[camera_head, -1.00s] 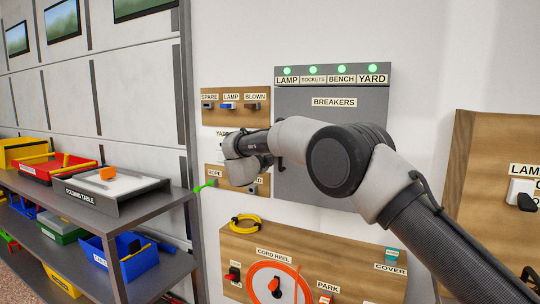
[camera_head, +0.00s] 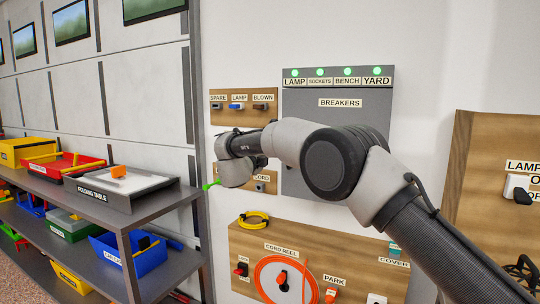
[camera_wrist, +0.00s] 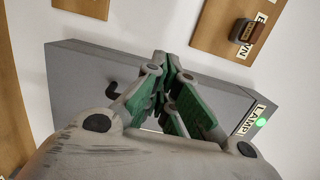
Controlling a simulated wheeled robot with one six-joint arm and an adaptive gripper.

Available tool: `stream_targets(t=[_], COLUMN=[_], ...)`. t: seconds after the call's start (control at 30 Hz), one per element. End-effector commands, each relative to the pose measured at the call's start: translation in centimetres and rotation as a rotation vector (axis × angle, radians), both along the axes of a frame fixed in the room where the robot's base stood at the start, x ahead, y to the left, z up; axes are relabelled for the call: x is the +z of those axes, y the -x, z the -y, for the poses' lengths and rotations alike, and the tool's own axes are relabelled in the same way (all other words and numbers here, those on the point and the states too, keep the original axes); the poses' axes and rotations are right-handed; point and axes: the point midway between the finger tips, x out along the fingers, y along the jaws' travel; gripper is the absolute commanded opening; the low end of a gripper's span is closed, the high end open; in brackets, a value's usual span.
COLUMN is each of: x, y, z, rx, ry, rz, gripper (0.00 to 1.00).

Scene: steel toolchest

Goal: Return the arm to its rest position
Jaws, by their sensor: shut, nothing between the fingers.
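My arm reaches in from the lower right in the head view, bent at the elbow in front of the grey breaker panel (camera_head: 340,128). My gripper is at the arm's far end, mostly hidden behind the wrist there, with a green part (camera_head: 211,184) showing at its left. In the wrist view my gripper (camera_wrist: 168,88) shows its green-padded fingers together, with nothing held. The breaker panel (camera_wrist: 80,85) lies beyond the fingers in that view, and its dark handle shows to their left.
At left stands a shelf (camera_head: 70,215) with colored bins and a folding table tray (camera_head: 128,206). A cord reel board (camera_head: 250,238) is on the wall below the arm. A small fuse board (camera_head: 243,118) is above the wrist, and another wooden board (camera_head: 480,160) is at right.

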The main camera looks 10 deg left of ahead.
Motion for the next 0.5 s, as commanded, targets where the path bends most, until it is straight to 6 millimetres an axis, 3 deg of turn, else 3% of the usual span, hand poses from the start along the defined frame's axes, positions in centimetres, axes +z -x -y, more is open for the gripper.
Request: stream_targets(t=[0.3, 0.5], x=[-0.1, -0.2], y=[2.5, 3.2], z=[-4.3, -6.2], rx=[0.002, 0.032], ry=[0.001, 0.009], rz=[0.000, -0.007], gripper=[0.00, 0.00])
